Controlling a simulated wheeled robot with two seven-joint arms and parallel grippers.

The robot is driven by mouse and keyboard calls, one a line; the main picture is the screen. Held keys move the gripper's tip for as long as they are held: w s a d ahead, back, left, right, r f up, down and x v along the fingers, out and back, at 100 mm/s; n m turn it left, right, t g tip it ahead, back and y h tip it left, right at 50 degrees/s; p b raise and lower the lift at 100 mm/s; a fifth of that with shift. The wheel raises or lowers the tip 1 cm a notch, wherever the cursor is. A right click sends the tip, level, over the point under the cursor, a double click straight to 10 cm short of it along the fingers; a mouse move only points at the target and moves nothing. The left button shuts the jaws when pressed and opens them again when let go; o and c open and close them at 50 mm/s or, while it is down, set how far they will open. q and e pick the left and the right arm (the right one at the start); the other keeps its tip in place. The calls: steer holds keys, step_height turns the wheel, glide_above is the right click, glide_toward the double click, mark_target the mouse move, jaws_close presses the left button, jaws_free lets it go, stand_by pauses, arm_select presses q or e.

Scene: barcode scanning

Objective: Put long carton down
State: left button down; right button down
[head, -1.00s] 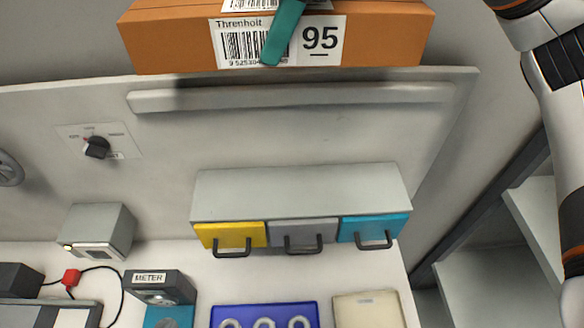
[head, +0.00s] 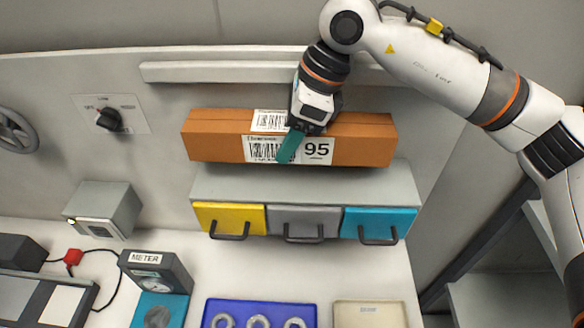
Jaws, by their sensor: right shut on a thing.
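The long carton (head: 216,140) is an orange-brown box with white barcode labels and the number 95 on its front. My right gripper (head: 291,145), with teal fingers, is shut on it from above near its middle. The carton lies level, left to right, over the back of the grey drawer unit (head: 300,185). I cannot tell whether its underside touches the unit's top. The fingers cover part of the front label. My left gripper is out of view.
The drawer unit has yellow, grey and blue drawers. A ledge (head: 200,72) runs along the wall behind. A meter (head: 158,272), a blue tray (head: 212,312) and a beige tray (head: 370,314) stand on the white bench below. A dial (head: 108,119) is on the wall at left.

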mark_target(288, 177)
step_height(288, 177, down, 5)
steer(key=shift+a+f+b, duration=0.15)
steer(key=shift+b, duration=0.85)
steer(key=shift+f, duration=0.2)
steer(key=shift+f, duration=0.1)
steer(key=shift+f, duration=0.1)
steer(key=shift+c, duration=2.4)
jaws_free()
